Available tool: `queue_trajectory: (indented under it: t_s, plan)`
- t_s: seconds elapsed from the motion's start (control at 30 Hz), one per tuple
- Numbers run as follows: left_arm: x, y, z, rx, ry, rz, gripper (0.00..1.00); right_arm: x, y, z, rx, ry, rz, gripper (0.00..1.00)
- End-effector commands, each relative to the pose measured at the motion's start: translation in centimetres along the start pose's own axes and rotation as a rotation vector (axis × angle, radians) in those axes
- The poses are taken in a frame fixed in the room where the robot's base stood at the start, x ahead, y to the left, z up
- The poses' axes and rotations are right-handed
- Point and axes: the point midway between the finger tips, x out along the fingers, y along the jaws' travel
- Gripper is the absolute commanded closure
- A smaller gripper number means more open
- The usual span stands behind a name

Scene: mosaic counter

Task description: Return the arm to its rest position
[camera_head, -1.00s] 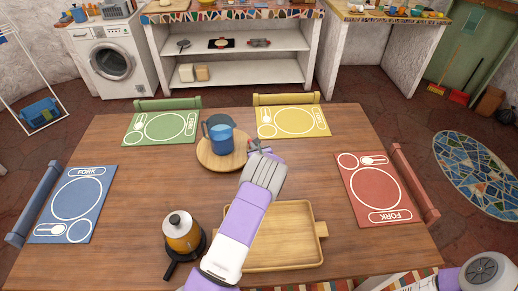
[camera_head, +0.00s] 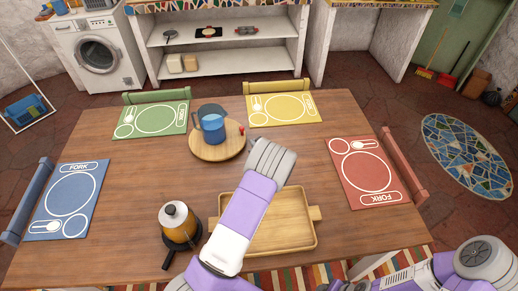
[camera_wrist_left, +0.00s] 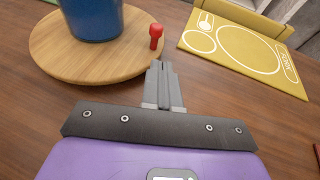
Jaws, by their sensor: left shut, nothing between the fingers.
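My left arm reaches in over the wooden table (camera_head: 120,209). Its gripper (camera_wrist_left: 163,68) shows in the left wrist view with the fingers together and nothing between them. In the head view the left gripper (camera_head: 272,150) is just right of and nearer than the round wooden board (camera_head: 220,153). The blue pitcher (camera_head: 213,130) stands on that board. A small red knob (camera_wrist_left: 156,36) shows at the board's edge, just beyond the fingertips and apart from them. My right arm shows at the lower right, but its fingers are not visible.
A wooden tray (camera_head: 309,213) lies under and right of my left arm. A yellow kettle (camera_head: 179,225) stands left of it. Blue (camera_head: 69,200), green (camera_head: 152,120), yellow (camera_head: 284,108) and red (camera_head: 364,172) placemats lie around the table. The table's left middle is clear.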

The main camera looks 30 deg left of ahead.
Motion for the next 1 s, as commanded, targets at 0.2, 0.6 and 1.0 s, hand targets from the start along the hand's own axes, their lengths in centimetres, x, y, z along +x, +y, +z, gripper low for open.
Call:
queue_trajectory:
  t_s: [0.2,0.6,1.0]
  plan:
    - [-4.0,-0.4,0.1,0.000,0.001,-0.001,1.00,-0.6,-0.2,0.0,0.000,0.000,0.000,0.56]
    - [-5.4,-0.5,0.1,-0.001,0.000,0.001,1.00,-0.8,-0.3,0.0,0.000,0.000,0.000,0.56]
    - [-8.1,-0.5,8.8,-0.001,-0.001,0.000,1.00,-9.3,-3.5,0.4,0.000,0.001,0.000,0.56]
